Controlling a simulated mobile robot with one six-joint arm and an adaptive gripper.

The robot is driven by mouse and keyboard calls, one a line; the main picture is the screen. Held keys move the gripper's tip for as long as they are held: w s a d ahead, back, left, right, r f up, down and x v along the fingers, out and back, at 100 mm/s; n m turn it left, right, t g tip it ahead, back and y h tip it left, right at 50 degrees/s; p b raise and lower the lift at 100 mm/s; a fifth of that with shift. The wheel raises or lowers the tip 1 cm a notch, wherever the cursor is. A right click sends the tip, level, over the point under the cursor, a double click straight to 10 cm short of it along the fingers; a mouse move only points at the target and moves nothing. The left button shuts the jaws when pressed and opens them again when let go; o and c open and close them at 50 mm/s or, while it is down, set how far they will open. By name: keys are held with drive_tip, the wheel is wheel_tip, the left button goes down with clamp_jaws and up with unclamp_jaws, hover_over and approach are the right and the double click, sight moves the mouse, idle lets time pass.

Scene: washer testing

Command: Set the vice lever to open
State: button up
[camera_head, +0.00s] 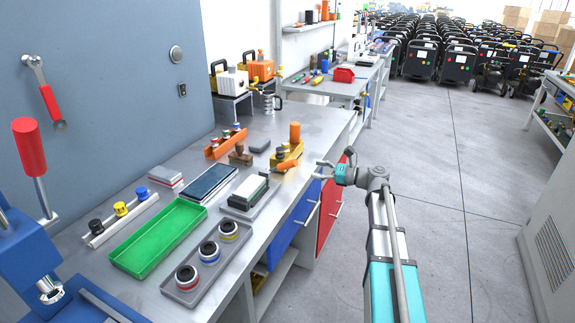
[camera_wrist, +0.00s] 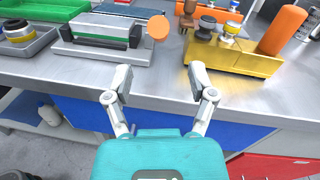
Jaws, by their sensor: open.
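The vice appears to be the low device with a white top and dark green-black jaws (camera_head: 248,190) on a grey base near the bench's front edge. It also shows at upper left in the wrist view (camera_wrist: 100,32). An orange lever handle (camera_wrist: 158,27) sticks out at its right end, its round end facing my wrist camera. In the head view this handle (camera_head: 288,166) lies near the yellow fixture. The lever's joint is not clear. My gripper (camera_wrist: 158,82) is open and empty, off the bench's front edge, apart from the handle.
A yellow fixture (camera_wrist: 233,54) with an upright orange cylinder (camera_wrist: 282,30) stands right of the vice. A green tray (camera_head: 160,238) and a grey tray with several round parts (camera_head: 209,268) lie left. Blue and red drawers (camera_head: 330,205) are below the bench edge. The floor at right is clear.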

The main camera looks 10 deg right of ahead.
sight(288, 164)
drive_tip(key=x, duration=1)
drive_tip(key=shift+w+a, duration=0.1)
clamp_jaws()
